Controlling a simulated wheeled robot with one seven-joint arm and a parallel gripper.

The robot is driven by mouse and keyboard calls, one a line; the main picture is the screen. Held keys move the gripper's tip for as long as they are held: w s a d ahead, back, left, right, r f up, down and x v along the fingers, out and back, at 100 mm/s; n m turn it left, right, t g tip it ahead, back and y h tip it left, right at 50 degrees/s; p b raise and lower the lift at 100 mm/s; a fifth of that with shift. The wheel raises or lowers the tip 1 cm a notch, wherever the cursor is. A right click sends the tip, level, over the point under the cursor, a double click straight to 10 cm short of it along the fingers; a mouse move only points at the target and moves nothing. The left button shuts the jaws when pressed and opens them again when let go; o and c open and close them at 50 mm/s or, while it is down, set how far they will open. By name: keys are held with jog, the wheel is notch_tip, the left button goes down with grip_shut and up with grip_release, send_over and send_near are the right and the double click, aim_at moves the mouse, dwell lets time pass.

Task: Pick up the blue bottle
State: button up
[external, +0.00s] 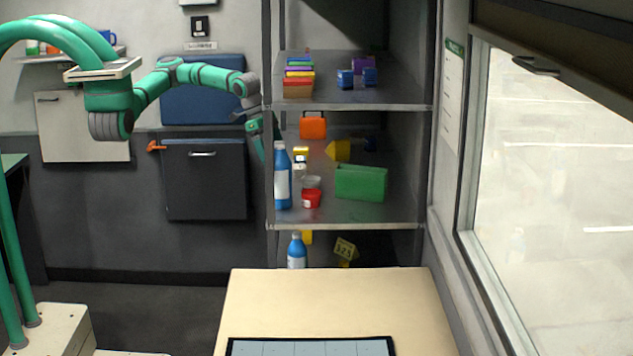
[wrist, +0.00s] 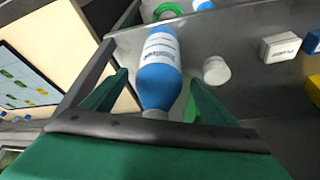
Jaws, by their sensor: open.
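A blue bottle (external: 282,180) with a white label stands upright at the left front of the middle shelf. In the wrist view the blue bottle (wrist: 160,80) lies between the two green fingers of my gripper (wrist: 158,80), with space visible beside it. My gripper is open and has not closed on it. In the external view my gripper (external: 260,135) is at the shelf's left side, above and behind the bottle, partly hidden by the shelf post. A second blue bottle (external: 296,252) stands on the lower shelf.
A white round item (wrist: 216,70) is close to the right finger. A pale table (external: 330,300) is in front.

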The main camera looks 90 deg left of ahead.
aim_at(280, 168)
jog(key=shift+x, duration=1.8)
jog(key=shift+w+r, duration=0.1)
jog(key=c, duration=1.9)
